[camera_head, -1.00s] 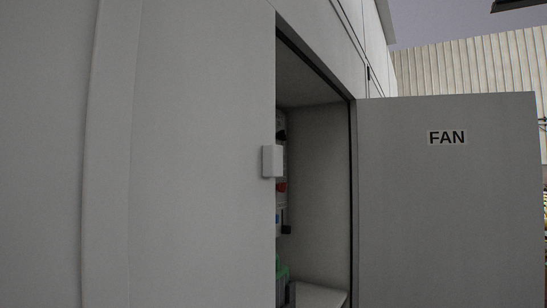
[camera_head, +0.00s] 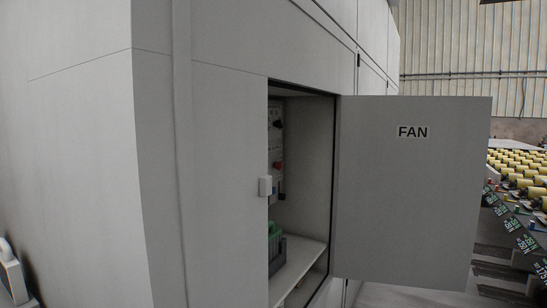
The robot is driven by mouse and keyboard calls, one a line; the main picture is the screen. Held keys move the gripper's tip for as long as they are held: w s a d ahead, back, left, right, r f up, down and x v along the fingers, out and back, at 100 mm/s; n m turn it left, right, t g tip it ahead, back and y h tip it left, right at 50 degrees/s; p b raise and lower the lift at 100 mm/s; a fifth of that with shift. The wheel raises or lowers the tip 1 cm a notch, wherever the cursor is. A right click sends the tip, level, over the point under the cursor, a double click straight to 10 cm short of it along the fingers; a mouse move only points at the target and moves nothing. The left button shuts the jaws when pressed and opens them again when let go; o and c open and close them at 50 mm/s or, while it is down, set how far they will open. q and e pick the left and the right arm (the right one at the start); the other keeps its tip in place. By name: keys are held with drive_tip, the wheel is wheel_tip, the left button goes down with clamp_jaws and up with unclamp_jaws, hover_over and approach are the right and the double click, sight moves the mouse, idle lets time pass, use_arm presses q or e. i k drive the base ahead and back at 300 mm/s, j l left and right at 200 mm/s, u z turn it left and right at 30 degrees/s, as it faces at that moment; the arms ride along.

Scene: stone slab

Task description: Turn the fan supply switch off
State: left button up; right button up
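A grey cabinet (camera_head: 225,150) fills the middle of the head view. Its door (camera_head: 415,200), labelled FAN (camera_head: 412,132), stands open to the right. Inside the opening, a light control panel (camera_head: 275,150) is seen at a steep angle. It carries a black knob or switch (camera_head: 279,124), a red button (camera_head: 278,165) and another small dark part lower down. Which of these is the fan supply switch, and how it is set, cannot be told. Neither of my grippers is in view.
A crate with green items (camera_head: 275,240) stands on the cabinet's inner shelf (camera_head: 300,262). Yellow rollers (camera_head: 520,175) lie beyond the door at right. A grey-white object (camera_head: 11,275) is at lower left.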

sight(278, 165)
drive_tip(key=i+l+u, duration=0.1)
drive_tip(key=l, duration=0.25)
drive_tip(key=i+l+u, duration=0.25)
drive_tip(key=l, duration=0.45)
drive_tip(key=i+l+u, duration=0.15)
drive_tip(key=l, duration=0.25)
drive_tip(key=i+l+u, duration=0.1)
drive_tip(key=l, duration=0.3)
drive_tip(key=l+u, duration=0.3)
drive_tip(key=l, duration=0.65)
drive_tip(key=k+l, duration=0.3)
drive_tip(key=i+z, duration=0.2)
drive_tip(key=i, duration=0.15)
